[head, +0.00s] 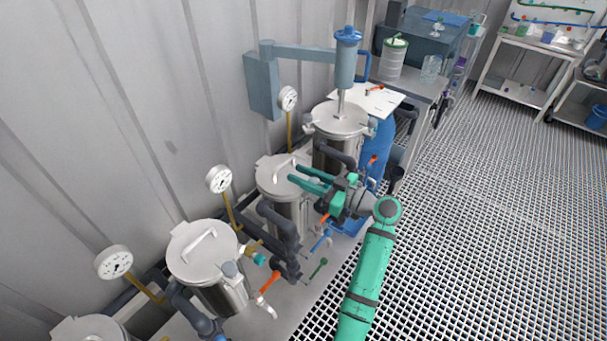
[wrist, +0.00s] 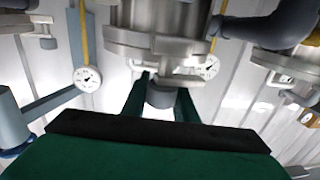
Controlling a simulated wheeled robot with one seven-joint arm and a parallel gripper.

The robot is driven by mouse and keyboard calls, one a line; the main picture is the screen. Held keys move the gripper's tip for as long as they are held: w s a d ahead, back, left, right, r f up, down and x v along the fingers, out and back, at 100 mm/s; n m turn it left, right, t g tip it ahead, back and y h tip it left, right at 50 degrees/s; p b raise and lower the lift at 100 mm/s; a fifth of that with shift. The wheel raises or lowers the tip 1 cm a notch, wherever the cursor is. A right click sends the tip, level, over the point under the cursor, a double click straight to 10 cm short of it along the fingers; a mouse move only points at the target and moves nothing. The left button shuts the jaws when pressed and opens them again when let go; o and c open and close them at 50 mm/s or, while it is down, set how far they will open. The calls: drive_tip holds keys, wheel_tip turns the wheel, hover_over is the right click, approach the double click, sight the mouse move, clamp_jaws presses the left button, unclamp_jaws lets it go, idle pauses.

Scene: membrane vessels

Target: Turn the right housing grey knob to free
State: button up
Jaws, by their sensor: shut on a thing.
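In the head view, my gripper (head: 302,177) reaches from the right to the lid edge of a steel housing (head: 283,212), the one just left of the vessel under the blue stirrer. In the wrist view, which looks upside down, the two green fingers of my gripper (wrist: 160,92) stand either side of a dark grey knob (wrist: 160,97) and are shut on it. The knob sits at the rim clamp of the steel housing (wrist: 155,45). The fingers hide the knob in the head view. Its turn angle cannot be read.
Another steel housing (head: 203,255) with a grey knob (head: 230,270) stands to the left. A round gauge (head: 219,179) is behind. The grated floor (head: 470,240) at right is clear.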

drive_tip(key=shift+s+a+f+n+g+y, duration=0.15)
drive_tip(key=shift+n+g+y, duration=0.2)
drive_tip(key=shift+g, duration=0.25)
drive_tip(key=o, duration=1.1)
drive_tip(key=shift+c, duration=0.2)
drive_tip(key=v, duration=1.1)
drive_tip(key=shift+a, duration=0.1)
